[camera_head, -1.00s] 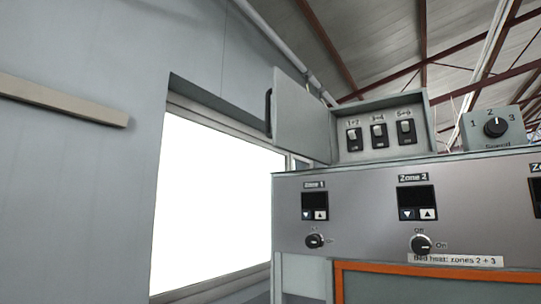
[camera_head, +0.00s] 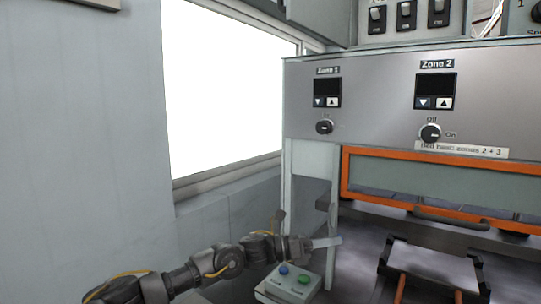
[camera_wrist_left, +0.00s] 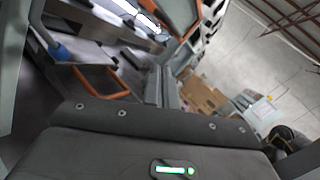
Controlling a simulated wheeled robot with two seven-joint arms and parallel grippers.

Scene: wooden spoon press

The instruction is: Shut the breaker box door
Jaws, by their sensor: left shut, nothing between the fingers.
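The breaker box (camera_head: 408,36) sits on top of the grey control panel at the top edge of the head view, cut off above. Its switches show in a row. Its grey door (camera_head: 320,16) stands open, swung out to the left of the box; its upper part and handle are out of frame. My left gripper (camera_head: 328,242) is low in the head view, well below the door and in front of the press frame. Its fingers (camera_wrist_left: 164,86) are shut with nothing between them in the left wrist view. My right gripper is not in view.
The control panel (camera_head: 380,100) with knobs and the orange-framed opening (camera_head: 345,172) fill the right. The wall and window (camera_head: 230,90) are at left. The space between gripper and door looks clear.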

